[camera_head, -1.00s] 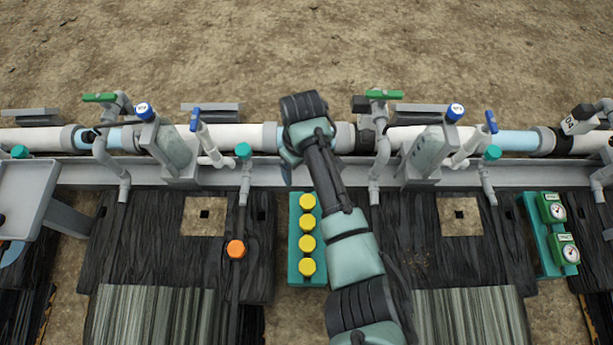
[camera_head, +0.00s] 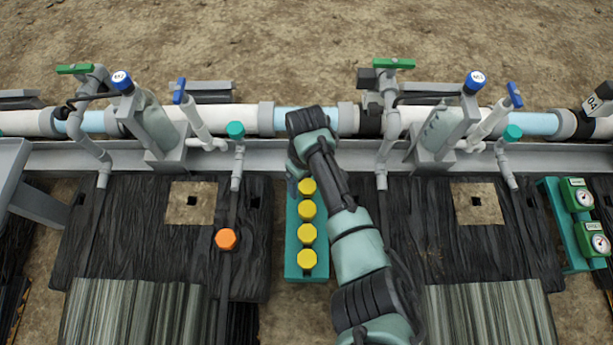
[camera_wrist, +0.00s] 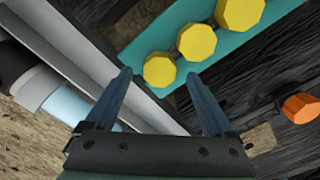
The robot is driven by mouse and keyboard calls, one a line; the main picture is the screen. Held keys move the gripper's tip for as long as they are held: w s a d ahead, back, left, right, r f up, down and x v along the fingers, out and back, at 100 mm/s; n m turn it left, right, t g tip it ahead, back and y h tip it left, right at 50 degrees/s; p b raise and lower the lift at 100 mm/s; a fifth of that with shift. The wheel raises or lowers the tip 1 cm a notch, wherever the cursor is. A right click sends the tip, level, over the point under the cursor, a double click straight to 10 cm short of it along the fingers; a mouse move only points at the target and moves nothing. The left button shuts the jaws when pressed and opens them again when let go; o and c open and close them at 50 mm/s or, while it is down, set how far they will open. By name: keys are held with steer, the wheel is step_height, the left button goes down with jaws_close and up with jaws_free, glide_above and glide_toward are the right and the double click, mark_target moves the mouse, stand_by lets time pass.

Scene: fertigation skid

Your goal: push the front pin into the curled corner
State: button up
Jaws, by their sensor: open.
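Several yellow-capped pins stand in a row in a teal rack (camera_head: 292,272); the cap nearest me in the head view is the front one of that row (camera_head: 307,259). The wrist view shows three yellow caps, the closest (camera_wrist: 160,70) appearing between my fingertips. My gripper (camera_wrist: 157,74) is open, its blue fingers apart and empty, over the rack's far end beside the grey rail. I cannot tell its height above the caps. An orange hexagonal head (camera_head: 226,239) sits on the left black mat (camera_head: 105,225). I cannot make out which mat corner is curled.
Pipes, valves and a grey rail (camera_head: 340,158) run across the back. The right black mat (camera_head: 525,235) lies beyond my arm. A teal gauge block (camera_head: 556,225) stands at the far right, and a grey tray (camera_head: 10,165) at the left edge. Bare soil lies around the rack.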

mark_target(306, 185)
steer(key=shift+f+b, duration=0.3)
steer(key=shift+f, duration=0.45)
jaws_close()
steer(key=shift+r+p, duration=3.2)
steer(key=shift+p, duration=0.45)
